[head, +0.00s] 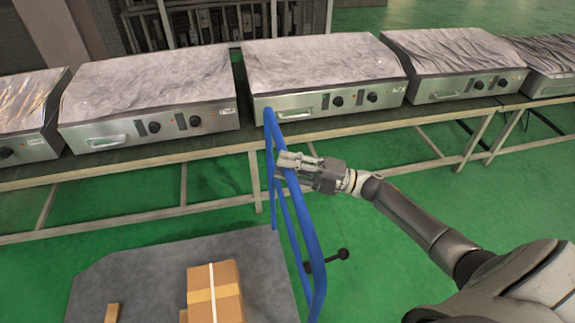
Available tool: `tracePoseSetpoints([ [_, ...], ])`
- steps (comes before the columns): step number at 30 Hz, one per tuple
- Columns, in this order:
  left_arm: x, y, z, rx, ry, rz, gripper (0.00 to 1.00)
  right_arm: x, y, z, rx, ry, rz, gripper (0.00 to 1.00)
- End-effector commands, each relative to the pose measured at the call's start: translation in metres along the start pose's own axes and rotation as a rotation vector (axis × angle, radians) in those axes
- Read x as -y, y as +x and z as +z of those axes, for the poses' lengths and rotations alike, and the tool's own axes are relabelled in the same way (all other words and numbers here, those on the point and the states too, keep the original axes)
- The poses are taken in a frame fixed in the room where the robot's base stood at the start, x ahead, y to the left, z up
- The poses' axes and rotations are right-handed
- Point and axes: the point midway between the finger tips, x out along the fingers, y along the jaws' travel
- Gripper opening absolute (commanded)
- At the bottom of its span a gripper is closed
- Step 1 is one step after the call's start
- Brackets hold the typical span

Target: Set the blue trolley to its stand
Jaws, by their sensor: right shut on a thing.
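The blue trolley's tubular handle frame (310,250) rises in the lower middle of the head view, in front of the long table. My right gripper (284,168) is shut on the upper part of this blue tube. The arm reaches in from the lower right. A grey platform (140,270) lies left of the blue frame; whether it is the trolley's deck or a floor stand I cannot tell. The lower end of the blue frame is cut off by the bottom edge. My left gripper is not in view.
Several metal heating units, one of them here (325,75), stand in a row on a long table (180,152). A cardboard box (213,290) sits on the grey platform. A black knobbed lever (342,255) is beside the blue frame. Green floor shows to the right.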

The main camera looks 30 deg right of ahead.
Motion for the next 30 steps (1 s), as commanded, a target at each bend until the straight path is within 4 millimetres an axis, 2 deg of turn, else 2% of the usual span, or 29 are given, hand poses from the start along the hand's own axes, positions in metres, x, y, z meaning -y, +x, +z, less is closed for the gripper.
tracePoseSetpoints([
  [5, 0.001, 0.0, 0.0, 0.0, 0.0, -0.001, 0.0, 0.002, 0.006, -0.003, -0.001, 0.001, -0.001, 0.0],
  [11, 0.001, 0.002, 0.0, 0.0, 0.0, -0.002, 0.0, 0.007, 0.033, -0.015, -0.006, 0.001, 0.003, 0.0],
  [30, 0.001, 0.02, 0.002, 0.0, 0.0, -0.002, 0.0, 0.041, 0.191, -0.082, -0.012, 0.0, 0.007, 0.0],
])
